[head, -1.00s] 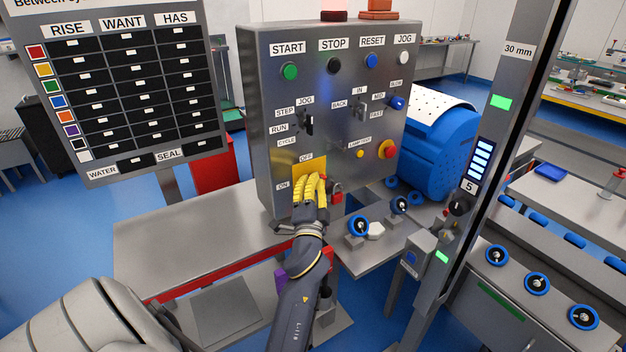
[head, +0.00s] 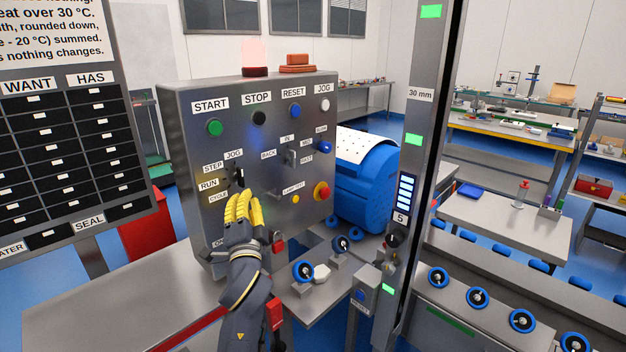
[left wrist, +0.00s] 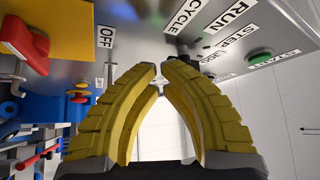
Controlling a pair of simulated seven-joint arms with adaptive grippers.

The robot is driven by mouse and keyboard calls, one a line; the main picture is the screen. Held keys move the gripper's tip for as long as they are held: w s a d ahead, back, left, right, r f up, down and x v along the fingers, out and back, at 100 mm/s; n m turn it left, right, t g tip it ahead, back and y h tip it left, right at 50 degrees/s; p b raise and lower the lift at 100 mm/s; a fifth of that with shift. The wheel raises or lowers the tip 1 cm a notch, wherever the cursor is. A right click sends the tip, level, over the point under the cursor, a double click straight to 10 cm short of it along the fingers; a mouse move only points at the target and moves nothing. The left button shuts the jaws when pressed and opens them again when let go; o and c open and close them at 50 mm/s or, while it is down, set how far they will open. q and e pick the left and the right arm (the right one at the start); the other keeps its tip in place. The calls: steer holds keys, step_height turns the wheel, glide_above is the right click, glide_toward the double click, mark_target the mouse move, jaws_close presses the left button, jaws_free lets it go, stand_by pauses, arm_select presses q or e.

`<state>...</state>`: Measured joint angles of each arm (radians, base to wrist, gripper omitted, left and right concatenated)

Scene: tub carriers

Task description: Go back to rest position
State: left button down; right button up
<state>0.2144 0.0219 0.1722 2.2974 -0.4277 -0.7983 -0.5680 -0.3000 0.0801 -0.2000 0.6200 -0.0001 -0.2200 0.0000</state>
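My left gripper (head: 240,205) has yellow ridged fingers and sits in front of the lower left of the grey control panel (head: 180,140), below the CYCLE label. In the left wrist view the fingers (left wrist: 161,68) curve together, their tips almost meeting, with nothing seen held between them. The OFF label (left wrist: 106,37) and a yellow plate (left wrist: 62,30) with a red handle (left wrist: 22,42) lie to the left of the fingers there. In the head view the gripper hides the panel's lower left part. My right gripper is not in view.
A board (head: 60,150) of black slots stands at the left. A grey post (head: 415,150) with green lights rises right of the panel. A blue drum (head: 368,190) is behind it. A grey table (head: 110,300) lies at lower left.

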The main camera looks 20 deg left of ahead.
arm_select(q)
steer(key=s+d+f+g+h, duration=0.3)
steer(key=s+f, duration=0.2)
steer(key=f, duration=0.7)
steer(key=s+d+f+g+h, duration=0.25)
steer(key=s+f, duration=0.25)
steer(key=f, duration=0.7)
steer(key=s+d+f+g+h, duration=0.1)
steer(key=s+d+f+g, duration=0.15)
steer(key=s+f, duration=0.55)
steer(key=s+d+f+g+h, duration=0.1)
steer(key=s+d+f+g, duration=0.15)
steer(key=s+f, duration=0.6)
steer(key=s+d+f+g+h, duration=0.1)
steer(key=s+d+f, duration=0.1)
steer(key=f, duration=0.9)
steer(key=s+d+f+g+h, duration=0.1)
steer(key=s+d+f, duration=0.1)
steer(key=f, duration=0.9)
steer(key=s+d+f+g+h, duration=0.2)
steer(key=s+f, duration=0.1)
steer(key=f, duration=0.8)
steer(key=s+f+n+g, duration=0.2)
steer(key=s+f, duration=1.4)
steer(key=s, duration=0.3)
steer(key=shift+s+a+f+n+h, duration=0.25)
steer(key=shift+f+n+h, duration=0.05)
steer(key=shift+h, duration=0.05)
